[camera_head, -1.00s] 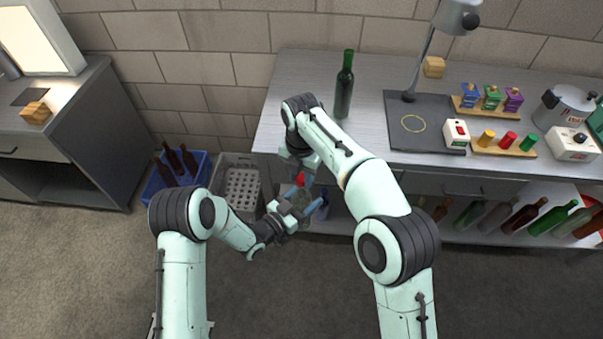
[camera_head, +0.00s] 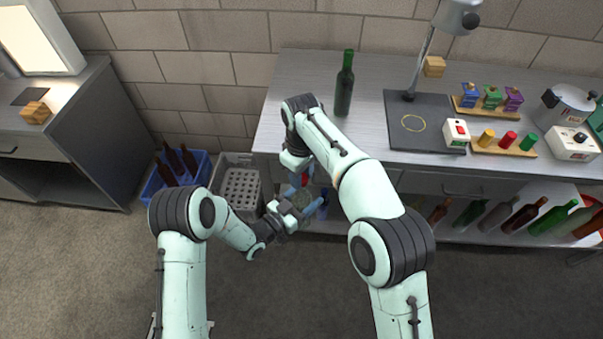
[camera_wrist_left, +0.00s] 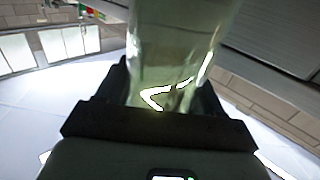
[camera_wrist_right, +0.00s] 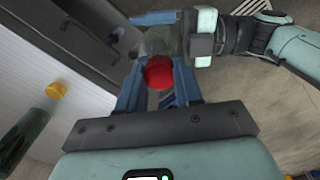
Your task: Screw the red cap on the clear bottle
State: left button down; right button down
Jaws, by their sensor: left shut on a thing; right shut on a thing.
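The clear bottle (camera_wrist_left: 172,45) stands up from between my left gripper's fingers in the left wrist view. My left gripper (camera_head: 312,207) is shut on it, in front of the bench. The red cap (camera_wrist_right: 158,72) sits between the blue fingers of my right gripper (camera_wrist_right: 158,84), which is shut on it. In the head view the cap (camera_head: 305,180) shows as a small red spot above the bottle, partly hidden by my right arm. In the right wrist view the bottle lies just beyond the cap. Whether cap and neck touch, I cannot tell.
The bench (camera_head: 285,115) stands behind my grippers, with a green bottle (camera_head: 344,88) and a dark mat (camera_head: 420,140). A grey crate (camera_head: 241,190) and a blue crate (camera_head: 152,187) with brown bottles stand on the floor at left. Several bottles lie on the lower shelf.

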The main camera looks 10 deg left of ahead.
jog(key=m, duration=1.5)
jog(key=shift+m, duration=0.3)
jog(key=m, duration=0.5)
jog(key=shift+m, duration=0.3)
jog(key=c, duration=0.8)
grip_release()
jog(key=shift+o, duration=0.2)
jog(key=shift+r, duration=2.25)
jog(key=shift+c, duration=0.2)
